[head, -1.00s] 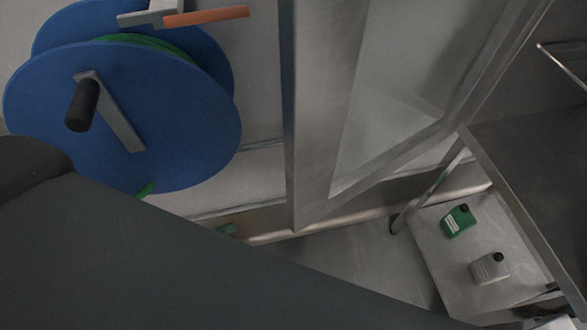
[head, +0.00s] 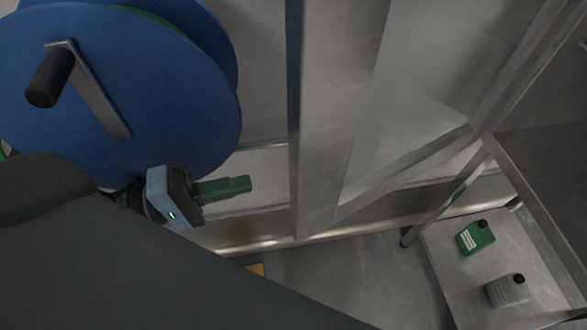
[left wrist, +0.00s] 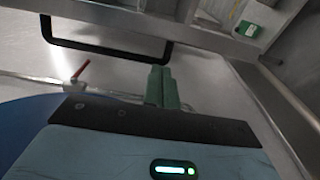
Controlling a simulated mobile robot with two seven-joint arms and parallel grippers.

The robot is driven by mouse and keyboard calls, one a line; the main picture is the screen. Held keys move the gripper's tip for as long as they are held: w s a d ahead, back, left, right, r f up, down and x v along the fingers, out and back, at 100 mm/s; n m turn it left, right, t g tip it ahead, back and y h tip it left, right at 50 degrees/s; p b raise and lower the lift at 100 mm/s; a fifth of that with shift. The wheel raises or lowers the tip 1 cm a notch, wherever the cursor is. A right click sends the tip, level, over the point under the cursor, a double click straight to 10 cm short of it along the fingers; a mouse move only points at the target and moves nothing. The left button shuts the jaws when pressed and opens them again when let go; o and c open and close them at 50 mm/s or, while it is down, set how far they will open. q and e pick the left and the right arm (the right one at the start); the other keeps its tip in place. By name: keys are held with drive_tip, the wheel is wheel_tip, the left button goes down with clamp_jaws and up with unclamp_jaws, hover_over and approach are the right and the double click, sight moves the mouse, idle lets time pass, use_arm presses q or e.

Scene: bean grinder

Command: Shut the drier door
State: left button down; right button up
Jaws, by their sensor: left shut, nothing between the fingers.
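A tall metal-framed door panel with a pale pane (head: 322,150) stands in the middle of the head view. It looks like the drier door, but how far it stands open I cannot tell. My left gripper (head: 238,185) has green fingers, shut and empty, left of the panel's lower edge and apart from it. The fingers also show in the left wrist view (left wrist: 161,88), pointing toward a black U-shaped handle (left wrist: 105,56) on a bright metal surface. Which part that handle belongs to is unclear. My right gripper is not in view.
A blue reel (head: 120,100) with a black crank grip stands left, close to my left gripper. A metal table (head: 545,215) stands right, with a green canister (head: 475,237) and a grey canister (head: 507,290) on its lower shelf. A red lever (left wrist: 80,71) shows in the left wrist view.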

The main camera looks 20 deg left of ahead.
sight(294, 175)
use_arm(q)
drive_tip(key=p+x, duration=0.5)
drive_tip(key=x, duration=0.4)
drive_tip(key=shift+w+d, duration=0.1)
drive_tip(key=shift+d, duration=0.05)
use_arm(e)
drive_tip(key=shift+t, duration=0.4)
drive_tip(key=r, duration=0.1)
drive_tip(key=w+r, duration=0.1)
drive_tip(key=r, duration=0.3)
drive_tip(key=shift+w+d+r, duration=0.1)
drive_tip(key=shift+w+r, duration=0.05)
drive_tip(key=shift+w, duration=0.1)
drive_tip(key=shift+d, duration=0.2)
